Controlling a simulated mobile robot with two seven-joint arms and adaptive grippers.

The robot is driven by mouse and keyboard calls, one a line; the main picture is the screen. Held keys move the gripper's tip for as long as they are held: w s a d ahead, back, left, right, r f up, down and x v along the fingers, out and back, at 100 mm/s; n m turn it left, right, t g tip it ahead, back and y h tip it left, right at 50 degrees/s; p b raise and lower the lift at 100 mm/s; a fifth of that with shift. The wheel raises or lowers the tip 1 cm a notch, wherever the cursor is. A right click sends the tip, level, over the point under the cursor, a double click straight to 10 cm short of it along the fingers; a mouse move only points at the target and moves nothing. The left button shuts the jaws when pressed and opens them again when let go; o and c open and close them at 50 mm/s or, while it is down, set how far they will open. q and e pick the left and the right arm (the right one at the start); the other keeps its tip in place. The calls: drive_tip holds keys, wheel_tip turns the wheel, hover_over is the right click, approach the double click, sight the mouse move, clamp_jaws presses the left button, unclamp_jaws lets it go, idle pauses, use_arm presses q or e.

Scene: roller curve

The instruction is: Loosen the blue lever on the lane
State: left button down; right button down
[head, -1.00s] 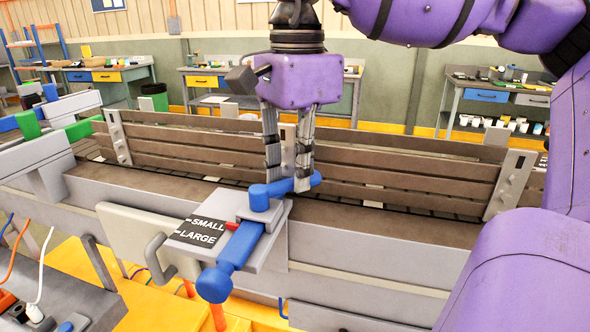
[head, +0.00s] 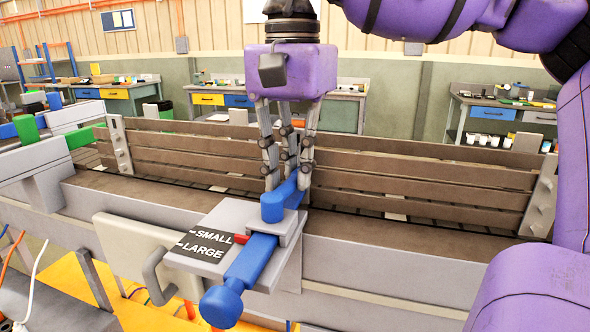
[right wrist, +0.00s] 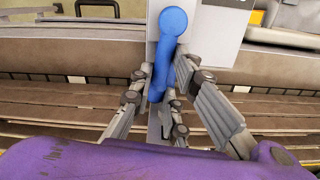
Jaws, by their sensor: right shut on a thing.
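The blue lever (head: 284,199) sits on the grey bracket of the lane, its round pivot end towards me and its arm pointing away over the lane. My right gripper (head: 288,184) reaches down from above, with its fingers on both sides of the lever's arm, shut on it. In the right wrist view the lever (right wrist: 172,27) runs between the fingers (right wrist: 163,72), which partly hide its far end. A blue slide bar with a knob (head: 245,267) sticks out below it, beside a black plate marked SMALL and LARGE (head: 205,245). My left gripper is not in view.
Brown slatted rails (head: 410,180) stand behind the grey lane (head: 390,265). A light panel with a grey handle (head: 130,245) is left of the bracket. Workbenches (head: 495,110) stand farther back, against the wall.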

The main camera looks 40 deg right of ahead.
sight(293, 176)
drive_tip(key=shift+w+r, duration=0.1)
drive_tip(key=shift+r, duration=0.05)
drive_tip(key=c, duration=1.7)
unclamp_jaws()
wheel_tip(293, 176, up, 12)
drive_tip(key=shift+f, duration=0.1)
